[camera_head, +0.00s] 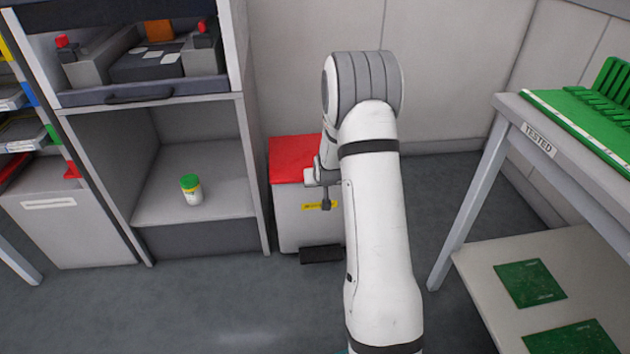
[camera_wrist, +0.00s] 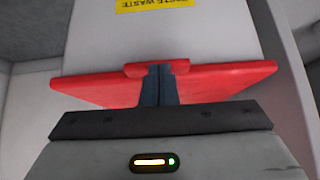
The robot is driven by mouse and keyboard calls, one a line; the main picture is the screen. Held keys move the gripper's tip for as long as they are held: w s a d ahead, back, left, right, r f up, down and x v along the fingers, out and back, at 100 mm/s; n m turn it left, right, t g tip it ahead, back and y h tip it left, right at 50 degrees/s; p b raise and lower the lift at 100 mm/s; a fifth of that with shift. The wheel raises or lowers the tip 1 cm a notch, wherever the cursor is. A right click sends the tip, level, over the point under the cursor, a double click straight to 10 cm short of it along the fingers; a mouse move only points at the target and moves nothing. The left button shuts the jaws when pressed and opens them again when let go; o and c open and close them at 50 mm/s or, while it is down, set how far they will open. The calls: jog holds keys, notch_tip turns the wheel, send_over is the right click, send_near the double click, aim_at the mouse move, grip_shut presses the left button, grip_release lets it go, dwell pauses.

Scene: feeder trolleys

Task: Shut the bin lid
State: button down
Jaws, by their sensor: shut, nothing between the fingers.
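The waste bin (camera_head: 297,220) is a grey box on the floor, left of my arm. Its red lid (camera_head: 296,158) lies about level across the top in the head view; any small gap under it cannot be told. In the wrist view the lid (camera_wrist: 225,82) shows a raised tab (camera_wrist: 135,70) at the middle of its edge. My gripper (camera_wrist: 159,72) is shut and empty, its fingertips overlapping that tab; whether they touch it cannot be told. In the head view my gripper (camera_head: 326,204) points down at the bin's front, and my arm hides the bin's right part.
A yellow waste label (camera_head: 318,206) is on the bin's front, above a dark pedal (camera_head: 322,254). A grey cabinet (camera_head: 252,150) stands close on the left, with a green-capped jar (camera_head: 192,190) inside. A bench marked TESTED (camera_head: 538,138) stands right. Floor between is clear.

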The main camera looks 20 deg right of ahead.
jog(key=shift+s+a+f, duration=0.2)
jog(key=shift+s+f, duration=0.05)
jog(key=shift+f, duration=0.35)
jog(key=shift+s+a+f, duration=0.15)
jog(key=shift+s+f, duration=0.05)
jog(key=shift+f, duration=0.4)
notch_tip(320, 180, up, 6)
jog(key=p, duration=0.4)
jog(key=s+a+f+p, duration=0.1)
jog(key=s+a+f, duration=0.15)
jog(key=s, duration=0.55)
notch_tip(320, 180, up, 16)
jog(key=s+a+g+p, duration=0.1)
jog(key=s+a+p, duration=0.15)
jog(key=p, duration=0.65)
jog(key=s+a+r+n+g+p, duration=0.1)
jog(key=s+a+r+p, duration=0.2)
jog(key=s+r+p, duration=0.4)
jog(key=s+a+r+n+g+y+p, duration=0.1)
jog(key=s+a+r+p, duration=0.2)
jog(key=r, duration=1.6)
jog(key=s+a+r+g+p, duration=0.2)
jog(key=s+a+r+p, duration=0.1)
jog(key=s+r+p, duration=0.8)
notch_tip(320, 180, up, 3)
jog(key=s, duration=0.3)
jog(key=shift+a+f+n+y+p, duration=0.2)
jog(key=shift+n+y+p, duration=0.1)
jog(key=shift+n+y, duration=0.1)
